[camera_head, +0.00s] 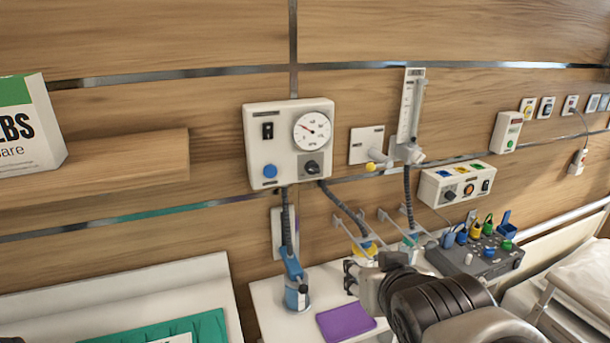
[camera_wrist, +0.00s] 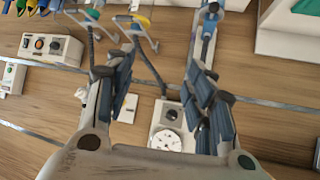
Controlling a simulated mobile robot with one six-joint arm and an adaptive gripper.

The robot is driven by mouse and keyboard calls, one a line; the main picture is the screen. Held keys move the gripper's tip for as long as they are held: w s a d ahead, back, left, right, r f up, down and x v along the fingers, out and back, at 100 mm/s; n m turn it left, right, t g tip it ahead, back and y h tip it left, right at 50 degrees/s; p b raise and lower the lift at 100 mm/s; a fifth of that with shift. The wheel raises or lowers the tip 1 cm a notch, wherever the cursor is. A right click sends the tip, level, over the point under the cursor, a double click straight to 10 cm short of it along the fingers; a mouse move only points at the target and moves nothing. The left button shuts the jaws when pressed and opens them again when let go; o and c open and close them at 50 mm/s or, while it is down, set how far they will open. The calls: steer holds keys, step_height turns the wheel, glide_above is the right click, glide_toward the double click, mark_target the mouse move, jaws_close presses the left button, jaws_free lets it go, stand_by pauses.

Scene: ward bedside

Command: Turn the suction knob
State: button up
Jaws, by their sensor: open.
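The suction unit (camera_head: 258,142) is a white wall box with a round dial gauge (camera_head: 312,130), a black switch and a blue button. Its dark suction knob (camera_head: 311,168) sits at the lower right, below the gauge. In the wrist view, turned upside down, the knob (camera_wrist: 171,114) shows between my fingers, with the gauge (camera_wrist: 167,141) beyond it. My gripper (camera_head: 351,277) is open and empty, below and to the right of the knob in the head view, apart from it. In the wrist view my gripper (camera_wrist: 163,100) has its fingers spread wide.
Hoses hang from the wall units toward a blue bottle (camera_head: 296,290). A flowmeter (camera_head: 409,110) and a second control box (camera_head: 455,185) are to the right. A purple pad (camera_head: 345,320) lies on the bedside surface. A boxed item (camera_head: 28,130) stands on the left shelf.

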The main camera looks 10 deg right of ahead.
mark_target(314, 172)
steer(key=w+a+r+t+y+p, duration=0.1)
steer(key=w+r+t+y+p, duration=0.1)
steer(key=w, duration=0.4)
steer(key=w+a+r+t+y+p, duration=0.2)
steer(key=w+r+t+p, duration=0.2)
steer(key=w, duration=0.3)
steer(key=shift+w+n+t+p, duration=0.15)
steer(key=shift+n+t+p, duration=0.3)
steer(key=shift+p, duration=0.35)
steer(key=p, duration=0.3)
steer(key=shift+w+d, duration=0.1)
steer(key=shift+w, duration=0.05)
steer(key=w, duration=0.4)
steer(key=w+a, duration=0.1)
steer(key=w, duration=0.9)
steer(key=shift+w+a+f, duration=0.2)
steer(key=shift+a+f, duration=0.05)
steer(key=shift+a, duration=0.15)
steer(key=shift+c, duration=0.5)
steer(key=shift+b, duration=0.45)
steer(key=c, duration=1)
